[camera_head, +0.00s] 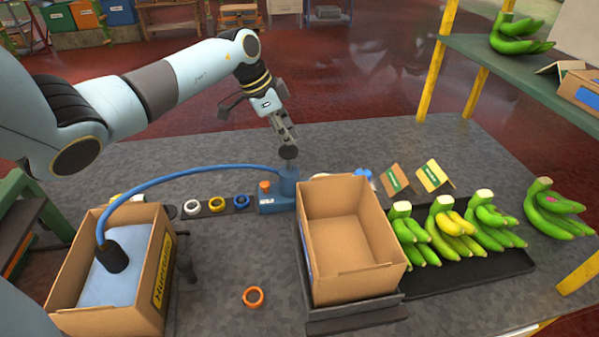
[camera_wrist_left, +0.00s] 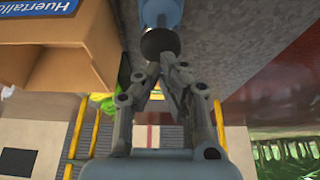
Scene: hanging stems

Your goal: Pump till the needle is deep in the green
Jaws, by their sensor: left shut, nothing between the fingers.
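The blue pump (camera_head: 272,204) stands on the grey table, with a black knob (camera_head: 288,153) on top and an orange cap on its base. Its blue hose (camera_head: 190,174) arches left to a black fitting (camera_head: 112,256) on a pale blue bag (camera_head: 135,280) in a cardboard box. My left gripper (camera_head: 287,140) points down with its fingers shut and empty, right at the knob's top. In the left wrist view the fingertips (camera_wrist_left: 161,62) meet or nearly meet the black knob (camera_wrist_left: 160,42); contact is unclear. No gauge needle or green zone can be made out. My right gripper is not in view.
An empty open cardboard box (camera_head: 349,245) stands close right of the pump. Green banana bunches (camera_head: 452,230) lie on a black tray further right. Tape rolls (camera_head: 217,204) sit left of the pump, and an orange ring (camera_head: 253,297) lies in front on clear table.

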